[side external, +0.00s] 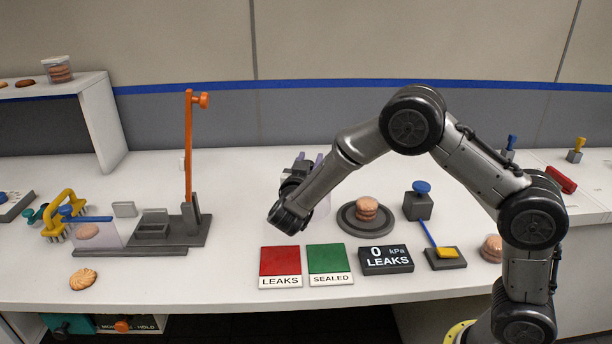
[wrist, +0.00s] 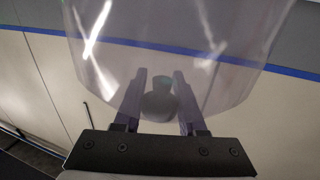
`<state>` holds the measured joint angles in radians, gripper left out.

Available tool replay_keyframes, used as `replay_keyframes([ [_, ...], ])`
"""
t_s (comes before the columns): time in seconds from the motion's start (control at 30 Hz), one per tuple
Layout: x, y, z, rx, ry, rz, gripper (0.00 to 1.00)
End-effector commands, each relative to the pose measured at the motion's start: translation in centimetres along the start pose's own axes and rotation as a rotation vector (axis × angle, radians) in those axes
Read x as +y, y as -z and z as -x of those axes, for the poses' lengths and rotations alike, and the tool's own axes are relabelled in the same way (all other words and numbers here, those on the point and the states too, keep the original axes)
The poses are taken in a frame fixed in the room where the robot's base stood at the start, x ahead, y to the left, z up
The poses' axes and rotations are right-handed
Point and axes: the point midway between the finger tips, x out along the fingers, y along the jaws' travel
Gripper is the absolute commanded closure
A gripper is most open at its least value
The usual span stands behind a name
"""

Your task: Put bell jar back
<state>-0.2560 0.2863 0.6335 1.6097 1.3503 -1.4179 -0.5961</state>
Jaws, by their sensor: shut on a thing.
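The clear bell jar (wrist: 160,45) fills the upper wrist view, with its dark knob (wrist: 160,102) between the fingers of my gripper (wrist: 158,85). My gripper (side external: 309,160) is shut on that knob. In the side view the jar (side external: 325,203) shows only as a faint lilac shape, mostly hidden behind my arm. The round dark base plate (side external: 347,223) sits to the right of the jar, uncovered, with a stack of pinkish biscuits (side external: 367,207) on it. The jar is held apart from the plate, to its left.
A red LEAKS pad (side external: 279,261), a green SEALED pad (side external: 330,258) and a display (side external: 386,260) reading 0 kPa LEAKS lie in front. A blue-knobbed valve box (side external: 418,205) stands right of the plate. A tall orange lever (side external: 188,145) stands left.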

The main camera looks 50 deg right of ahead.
Motion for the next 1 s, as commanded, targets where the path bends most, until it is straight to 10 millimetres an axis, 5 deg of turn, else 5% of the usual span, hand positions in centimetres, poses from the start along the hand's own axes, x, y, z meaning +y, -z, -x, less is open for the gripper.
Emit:
replay_keyframes([
  [0.5,-1.1,-4.5,-0.9,0.001,0.0,-0.001,1.0],
  [0.9,-1.1,-5.0,-0.9,0.001,0.0,-0.001,1.0],
  [0.93,-1.1,-5.0,-0.9,0.0,0.0,-0.001,0.54],
  [1.0,-1.1,-5.0,-0.9,0.0,0.0,0.0,0.42],
])
